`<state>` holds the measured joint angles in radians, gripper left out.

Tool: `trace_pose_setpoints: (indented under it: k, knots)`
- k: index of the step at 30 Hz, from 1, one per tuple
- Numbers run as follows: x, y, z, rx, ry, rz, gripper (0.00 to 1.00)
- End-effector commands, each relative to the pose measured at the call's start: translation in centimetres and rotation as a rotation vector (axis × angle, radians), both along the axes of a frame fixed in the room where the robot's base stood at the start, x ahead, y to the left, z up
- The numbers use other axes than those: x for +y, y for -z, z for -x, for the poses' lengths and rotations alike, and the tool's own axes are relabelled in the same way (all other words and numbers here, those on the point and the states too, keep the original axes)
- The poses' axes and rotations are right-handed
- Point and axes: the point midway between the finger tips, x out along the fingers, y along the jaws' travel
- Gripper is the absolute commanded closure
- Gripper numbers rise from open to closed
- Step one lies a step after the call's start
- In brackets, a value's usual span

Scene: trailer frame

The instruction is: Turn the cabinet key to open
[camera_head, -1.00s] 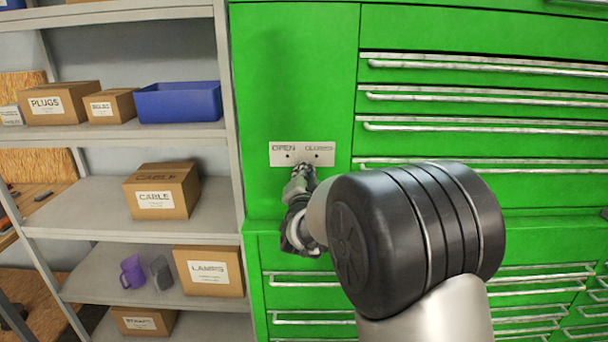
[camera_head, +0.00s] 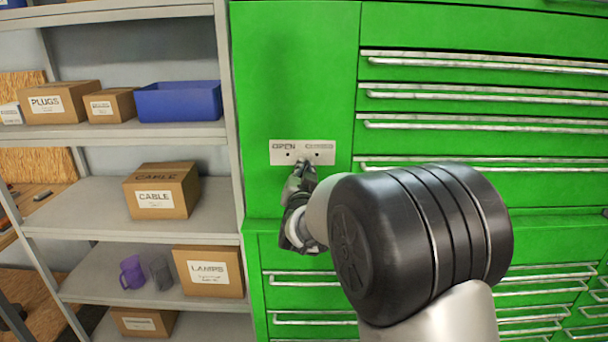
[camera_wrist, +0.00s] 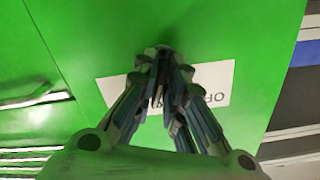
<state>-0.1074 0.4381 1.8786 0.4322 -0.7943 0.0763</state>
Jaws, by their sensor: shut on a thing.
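The cabinet (camera_head: 296,70) is green, with a white plate (camera_head: 276,157) on its front. The plate reads OPEN on the left and a less legible word, apparently CLOSED, on the right. My gripper (camera_head: 303,166) is at the lower middle of this plate, fingers pointing at the cabinet. In the wrist view the fingers (camera_wrist: 160,55) converge and are shut on the cabinet key, which they hide. The plate (camera_wrist: 218,78) shows on both sides of them there, with the letters OP visible. The key's angle cannot be told.
Several drawers with long metal handles (camera_head: 480,92) are to the right of the plate. A grey shelf unit (camera_head: 90,205) at the left holds boxes, a blue bin (camera_head: 178,101) and a purple mug (camera_head: 132,272). My arm covers part of the drawers.

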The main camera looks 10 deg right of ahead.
Motion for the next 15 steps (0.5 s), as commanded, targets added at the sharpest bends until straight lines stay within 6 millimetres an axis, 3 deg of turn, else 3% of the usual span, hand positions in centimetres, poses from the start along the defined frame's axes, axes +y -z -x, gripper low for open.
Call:
trace_pose_setpoints:
  k: [15]
  knots:
    - [0.36, -0.08, -0.07, 0.097, -0.001, 0.481, 1.0]
